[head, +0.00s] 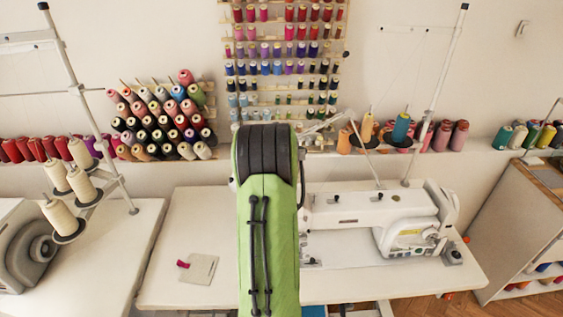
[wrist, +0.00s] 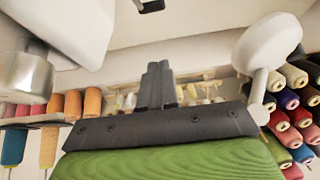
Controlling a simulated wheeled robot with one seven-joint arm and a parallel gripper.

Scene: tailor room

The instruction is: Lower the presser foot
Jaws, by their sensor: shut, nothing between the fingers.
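The white sewing machine (head: 375,218) stands on the white table, just right of my green arm in the head view. Its needle end, with small metal parts (head: 310,262) low beside my arm, is partly covered; I cannot make out the presser foot clearly. In the wrist view my gripper (wrist: 157,85) has its dark fingers together with nothing between them. A white rounded paddle-like part (wrist: 268,42) on a thin stem is to its right, apart from the fingertips. A metal cylinder (wrist: 25,75) and white casing are at the left. My arm hides the gripper in the head view.
A grey fabric piece (head: 203,268) with a small red item lies left of my arm on the table (head: 170,225). Thread racks (head: 160,120) line the wall behind. Another machine (head: 30,250) is at far left. Thread-stand poles (head: 435,90) rise behind the machine.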

